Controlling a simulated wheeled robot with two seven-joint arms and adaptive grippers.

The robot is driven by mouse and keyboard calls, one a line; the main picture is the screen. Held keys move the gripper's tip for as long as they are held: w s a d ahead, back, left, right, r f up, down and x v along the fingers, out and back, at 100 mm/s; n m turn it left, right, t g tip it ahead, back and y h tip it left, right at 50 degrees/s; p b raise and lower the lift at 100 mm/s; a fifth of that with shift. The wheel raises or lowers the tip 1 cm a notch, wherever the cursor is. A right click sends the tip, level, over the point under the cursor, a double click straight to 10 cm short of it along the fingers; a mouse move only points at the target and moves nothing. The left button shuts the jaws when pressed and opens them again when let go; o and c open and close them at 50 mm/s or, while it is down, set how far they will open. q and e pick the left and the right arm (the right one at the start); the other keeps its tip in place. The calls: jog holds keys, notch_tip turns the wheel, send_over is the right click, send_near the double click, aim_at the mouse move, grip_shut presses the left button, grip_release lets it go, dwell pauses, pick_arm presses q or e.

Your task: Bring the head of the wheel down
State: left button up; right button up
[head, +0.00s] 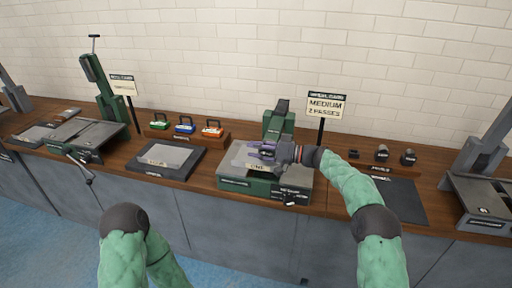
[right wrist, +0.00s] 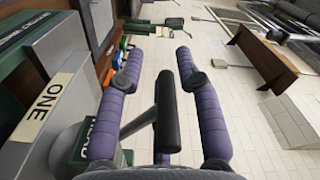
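A green machine (head: 239,183) with a grey top stands on the bench in the head view, with a green upright head (head: 278,121) at its back. My right gripper (head: 262,152) is over its top, in front of the head. In the right wrist view, its purple fingers (right wrist: 158,62) are spread on both sides of a black bar handle (right wrist: 167,112) on a thin metal arm. Gaps show between handle and fingers, so it is open. The machine's grey block with a label "ONE" (right wrist: 43,105) is at the left. My left gripper is out of the head view; only its arm shows.
A sign reading "MEDIUM 2 PASSES" (head: 326,104) stands behind my right forearm. A dark mat with a grey plate (head: 167,158) lies left of the machine. Coloured-handled blocks (head: 185,127) and dark knobs (head: 382,153) sit farther back. Another green press (head: 103,88) stands at the left.

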jog(key=shift+w, duration=0.1)
jog(key=shift+d, duration=0.1)
jog(key=shift+d, duration=0.25)
jog(key=s+d, duration=0.2)
jog(key=d, duration=0.9)
jog(key=shift+s, duration=0.15)
jog(key=shift+d+f, duration=0.1)
